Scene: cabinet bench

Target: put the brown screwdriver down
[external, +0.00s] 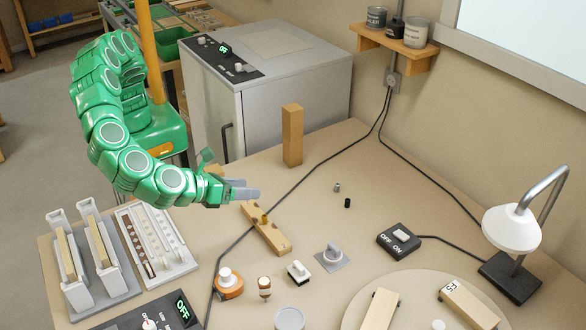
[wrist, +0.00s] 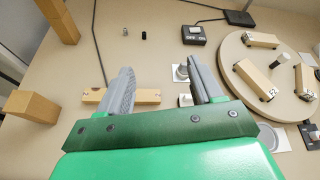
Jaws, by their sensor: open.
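My gripper (external: 248,188) is open above the bench, near the far end of a wooden bar (external: 267,232) with holes. In the wrist view my gripper (wrist: 160,75) has its two grey fingers well apart, with nothing held between them. The bar (wrist: 146,97) shows below and beyond the fingers. A small brass-coloured peg (external: 265,219) stands at the bar in the external view. I cannot make out a brown screwdriver for certain. A small brown-and-white piece (external: 264,283) stands on the bench in front of the bar, too small to identify.
A tall wooden block (external: 292,136) stands behind my gripper. A switch box (external: 402,239), a lamp (external: 512,230) and a round turntable (external: 420,282) are to the right. Slotted racks (external: 156,243) stand at the left.

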